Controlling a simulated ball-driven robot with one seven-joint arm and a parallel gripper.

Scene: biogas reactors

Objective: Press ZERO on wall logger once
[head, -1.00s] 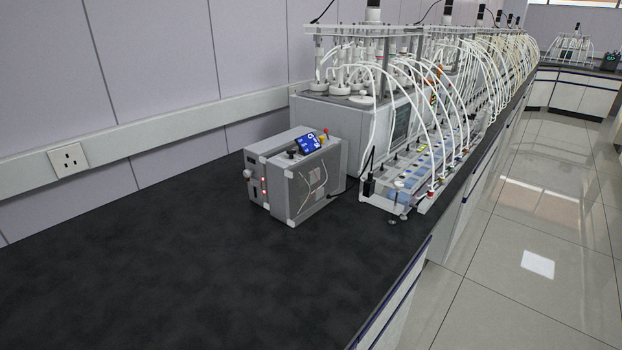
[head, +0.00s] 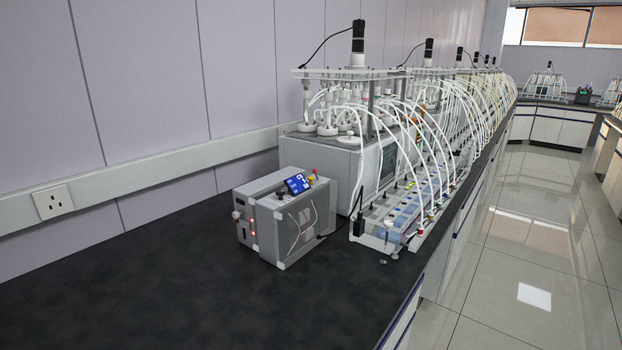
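No device that I can identify as the wall logger shows, and no ZERO button can be made out. The wall (head: 145,70) above the bench carries only a trunking strip with a socket. A grey box instrument (head: 285,218) stands on the bench, with a small blue display (head: 297,184) on its top and red lights on its left face. Whether this display belongs to a logger I cannot tell. My gripper is not in view.
The black bench top (head: 150,285) is clear in front. Reactors with white tubes (head: 345,120) line the bench behind the grey box. A wall socket (head: 52,202) is at left. The tiled floor (head: 530,240) at right is free. Another bench (head: 545,125) stands at the far end.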

